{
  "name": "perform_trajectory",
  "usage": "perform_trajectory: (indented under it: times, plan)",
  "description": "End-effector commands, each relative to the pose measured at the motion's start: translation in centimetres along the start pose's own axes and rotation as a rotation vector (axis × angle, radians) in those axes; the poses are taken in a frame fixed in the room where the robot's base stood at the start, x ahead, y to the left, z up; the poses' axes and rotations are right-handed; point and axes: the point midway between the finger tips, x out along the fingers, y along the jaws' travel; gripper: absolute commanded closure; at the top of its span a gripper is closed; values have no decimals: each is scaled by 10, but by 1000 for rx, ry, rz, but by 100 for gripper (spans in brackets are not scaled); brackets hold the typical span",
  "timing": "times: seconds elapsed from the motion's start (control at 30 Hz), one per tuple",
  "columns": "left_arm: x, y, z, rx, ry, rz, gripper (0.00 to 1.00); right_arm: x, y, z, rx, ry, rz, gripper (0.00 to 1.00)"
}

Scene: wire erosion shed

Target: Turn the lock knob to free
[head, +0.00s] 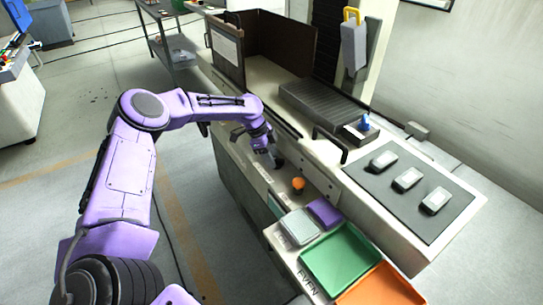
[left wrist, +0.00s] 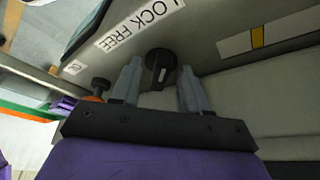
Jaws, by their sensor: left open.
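The lock knob (left wrist: 158,62) is a black round dial with a pale pointer mark, in the left wrist view. It sits on a grey panel beside a white label reading LOCK FREE (left wrist: 140,25). The mark stands roughly upright in that picture; I cannot tell which word it points to. My left gripper (left wrist: 159,88) is open, with one finger on each side of the knob as seen in that view. Whether the fingers touch it is unclear. In the head view my left gripper (head: 275,160) is at the machine's front panel, where I cannot make out the knob. My right gripper is out of view.
An orange mushroom-shaped button (head: 298,184) is close beside the gripper on the panel. A green tray (head: 341,257), an orange tray (head: 382,290) and a purple block (head: 325,212) lie nearer. A dark mat (head: 411,196) bears several grey blocks.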

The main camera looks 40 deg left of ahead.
Motion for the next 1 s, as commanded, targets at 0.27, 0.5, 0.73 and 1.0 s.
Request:
perform_trajectory:
  times: [0.27,0.5,0.73,1.0]
  plan:
    - [0,0,0,0,0,0,100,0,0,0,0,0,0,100]
    - [-2,0,-1,-20,0,-9,100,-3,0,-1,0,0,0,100]
    - [-4,2,-2,-120,0,-50,100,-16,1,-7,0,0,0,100]
    - [-6,6,-4,-333,-1,-139,100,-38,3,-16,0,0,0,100]
